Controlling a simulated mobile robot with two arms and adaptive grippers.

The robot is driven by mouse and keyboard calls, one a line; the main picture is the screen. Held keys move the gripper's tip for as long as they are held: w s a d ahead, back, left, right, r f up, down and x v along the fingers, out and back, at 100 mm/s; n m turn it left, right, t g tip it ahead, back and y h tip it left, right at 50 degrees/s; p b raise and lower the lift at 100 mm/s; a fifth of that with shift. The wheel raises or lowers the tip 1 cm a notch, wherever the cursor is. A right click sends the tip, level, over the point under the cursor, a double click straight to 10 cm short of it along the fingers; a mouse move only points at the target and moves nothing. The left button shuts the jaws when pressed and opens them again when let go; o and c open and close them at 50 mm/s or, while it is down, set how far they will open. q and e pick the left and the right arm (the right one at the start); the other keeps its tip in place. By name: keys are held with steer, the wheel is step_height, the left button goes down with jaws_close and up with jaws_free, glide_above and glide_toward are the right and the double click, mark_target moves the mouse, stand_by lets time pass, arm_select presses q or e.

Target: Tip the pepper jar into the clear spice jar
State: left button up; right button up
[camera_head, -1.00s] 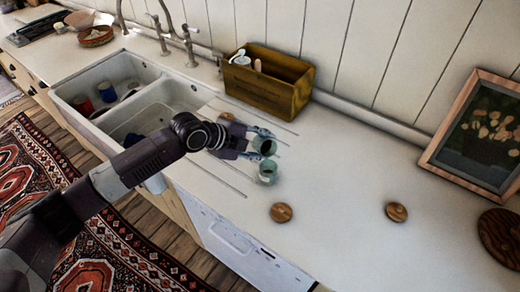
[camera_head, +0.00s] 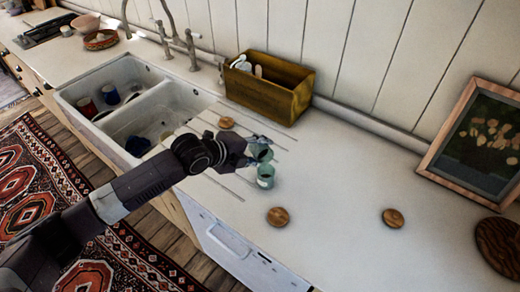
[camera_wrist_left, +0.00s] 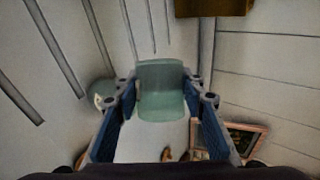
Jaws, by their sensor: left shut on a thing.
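My left gripper (camera_head: 259,145) is shut on a greenish glass jar, taken as the pepper jar (camera_head: 264,154). It holds the jar tilted above the counter, its dark mouth facing the lower right. In the left wrist view the held jar (camera_wrist_left: 162,92) sits between both fingers. A second greenish see-through jar with a pale label, taken as the clear spice jar (camera_head: 266,178), stands upright on the counter just below the held jar's mouth. It also shows in the left wrist view (camera_wrist_left: 103,90), partly behind a finger. I cannot tell whether the jars touch or anything is pouring. My right gripper is not in view.
Round wooden lids lie at the front (camera_head: 278,217), right (camera_head: 393,218) and back (camera_head: 226,122). A wooden caddy (camera_head: 268,91) stands against the wall. The double sink (camera_head: 133,105) is left. The mid-right counter is clear.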

arm_select(q)
steer(key=shift+f+b, duration=0.15)
steer(key=shift+b, duration=0.15)
steer(key=shift+s+d+m+t+b, duration=0.1)
steer(key=shift+m+t+b, duration=0.3)
steer(key=shift+b, duration=0.05)
steer(key=shift+f+t+b, duration=0.15)
steer(key=shift+t+b, duration=0.25)
steer(key=shift+b, duration=0.25)
steer(key=shift+s+m+t+y+b, duration=0.15)
steer(key=shift+m+t+y+b, duration=0.2)
steer(key=shift+b, duration=0.35)
steer(key=shift+r+p, duration=0.25)
steer(key=shift+p, duration=0.2)
steer(key=r+n+g+p, duration=0.1)
steer(key=p, duration=0.3)
steer(key=shift+g, duration=0.35)
steer(key=shift+f+n+g+h, duration=0.1)
steer(key=shift+n+g+h, duration=0.25)
steer(key=shift+g+h, duration=0.15)
steer(key=shift+g, duration=0.3)
